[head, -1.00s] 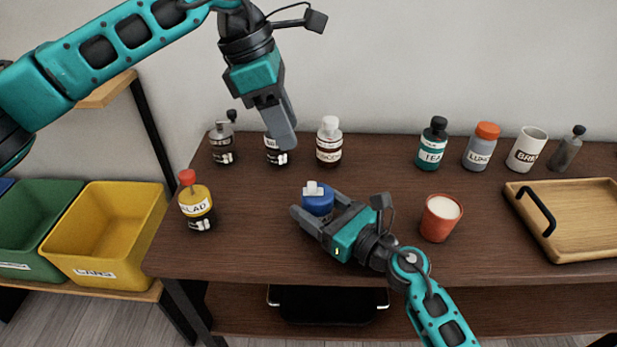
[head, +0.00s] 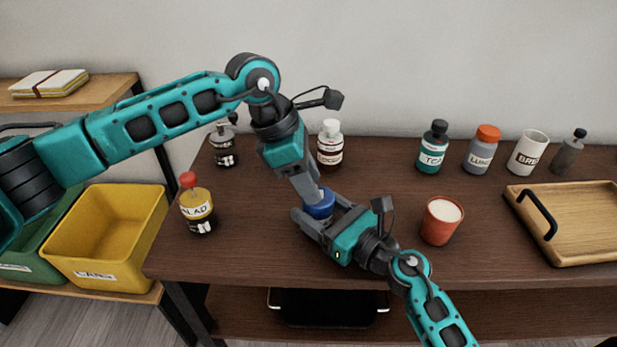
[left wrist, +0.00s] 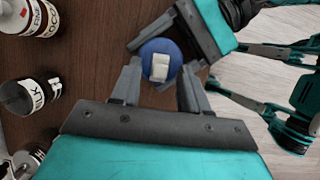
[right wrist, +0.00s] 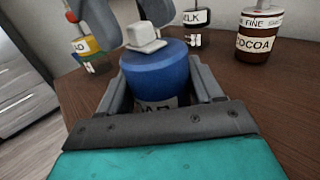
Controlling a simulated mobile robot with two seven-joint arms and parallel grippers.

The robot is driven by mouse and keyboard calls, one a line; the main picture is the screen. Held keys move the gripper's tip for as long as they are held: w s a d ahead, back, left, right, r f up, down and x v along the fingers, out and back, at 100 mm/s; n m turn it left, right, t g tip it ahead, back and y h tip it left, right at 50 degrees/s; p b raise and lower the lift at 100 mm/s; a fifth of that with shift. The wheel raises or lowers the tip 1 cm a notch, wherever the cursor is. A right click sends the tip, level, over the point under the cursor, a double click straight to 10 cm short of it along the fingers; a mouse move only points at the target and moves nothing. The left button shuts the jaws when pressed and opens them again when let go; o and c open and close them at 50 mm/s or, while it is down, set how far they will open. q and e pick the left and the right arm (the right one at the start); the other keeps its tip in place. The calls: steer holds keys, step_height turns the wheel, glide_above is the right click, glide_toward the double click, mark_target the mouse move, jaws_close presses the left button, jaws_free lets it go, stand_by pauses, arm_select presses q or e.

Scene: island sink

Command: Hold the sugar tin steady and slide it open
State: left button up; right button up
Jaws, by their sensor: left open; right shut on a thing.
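The sugar tin is a blue round tin (right wrist: 155,75) with a pale block-shaped knob (right wrist: 145,37) on its lid; its label is partly hidden. It stands on the table, and in the head view (head: 319,206) the left gripper hides its top. My right gripper (head: 325,222) is shut on the tin's body from the near right side, one finger on each side. My left gripper (left wrist: 160,80) comes down from above, open, with its fingers apart on either side of the knob. I cannot tell whether the fingers touch the lid.
A red cup (head: 440,222) stands right of my right gripper. A yellow-and-black bottle (head: 197,205) stands at the left table edge. Several containers, including the cocoa jar (head: 330,146) and teal tea bottle (head: 433,148), line the back. A wooden tray (head: 575,225) lies at the right.

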arm_select(q)
jaws_close()
stand_by(0.5)
